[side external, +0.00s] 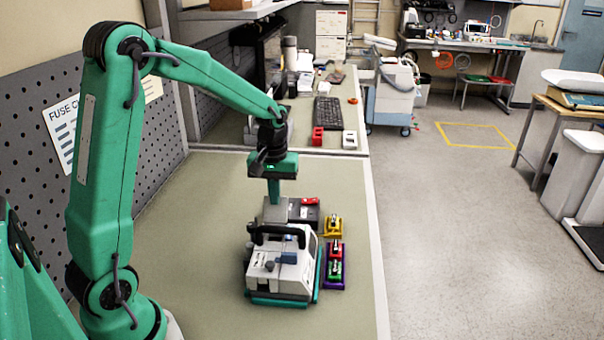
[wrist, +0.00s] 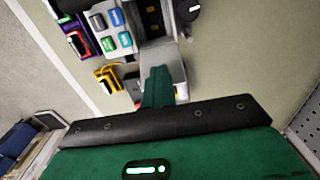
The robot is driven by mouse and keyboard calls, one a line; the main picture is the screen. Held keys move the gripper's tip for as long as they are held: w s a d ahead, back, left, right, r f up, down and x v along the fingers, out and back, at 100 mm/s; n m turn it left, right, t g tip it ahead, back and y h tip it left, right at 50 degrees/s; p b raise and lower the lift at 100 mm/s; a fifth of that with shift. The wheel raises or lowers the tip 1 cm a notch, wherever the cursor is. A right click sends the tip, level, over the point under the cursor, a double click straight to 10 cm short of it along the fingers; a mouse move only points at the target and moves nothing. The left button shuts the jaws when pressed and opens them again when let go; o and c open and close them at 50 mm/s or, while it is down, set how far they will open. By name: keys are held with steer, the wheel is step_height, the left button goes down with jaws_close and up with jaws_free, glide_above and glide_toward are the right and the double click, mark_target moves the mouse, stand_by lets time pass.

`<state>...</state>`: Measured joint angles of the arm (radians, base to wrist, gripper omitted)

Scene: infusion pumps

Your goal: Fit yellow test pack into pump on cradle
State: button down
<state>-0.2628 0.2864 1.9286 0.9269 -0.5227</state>
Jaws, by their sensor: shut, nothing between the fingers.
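The yellow test pack (side external: 333,226) sits on the bench to the right of the pump; it also shows in the wrist view (wrist: 108,80), left of my gripper. The white pump (side external: 278,272) with a black handle stands on a teal cradle (side external: 278,301). My gripper (side external: 273,200) points down over the grey rear part of the pump. Its fingers are together and hold nothing; in the wrist view the gripper (wrist: 158,72) overlaps the grey part, and I cannot tell whether they touch. The pump's receiving slot is not clear to see.
A purple rack (side external: 334,284) with red and green packs stands right of the pump, in front of the yellow pack. A dark unit with a red top (side external: 308,211) is behind. A pegboard wall (side external: 120,150) runs along the left. The bench front left of the pump is clear.

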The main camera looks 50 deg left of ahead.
steer(key=shift+w+a, duration=0.4)
steer(key=shift+r, duration=0.1)
step_height(320, 180, up, 6)
steer(key=shift+s+d, duration=0.4)
steer(key=shift+s, duration=0.05)
stand_by(0.6)
steer(key=shift+d, duration=0.1)
steer(key=s+d+r+m+t, duration=0.2)
steer(key=s+d+r+m, duration=0.1)
steer(key=s, duration=0.5)
steer(key=s+d+r+m+t, duration=0.3)
steer(key=s+d+m, duration=0.3)
steer(key=s, duration=0.3)
steer(key=shift+s+d+t, duration=0.2)
steer(key=shift+d+t, duration=0.1)
steer(key=shift+d, duration=0.45)
steer(key=c, duration=2.1)
jaws_free()
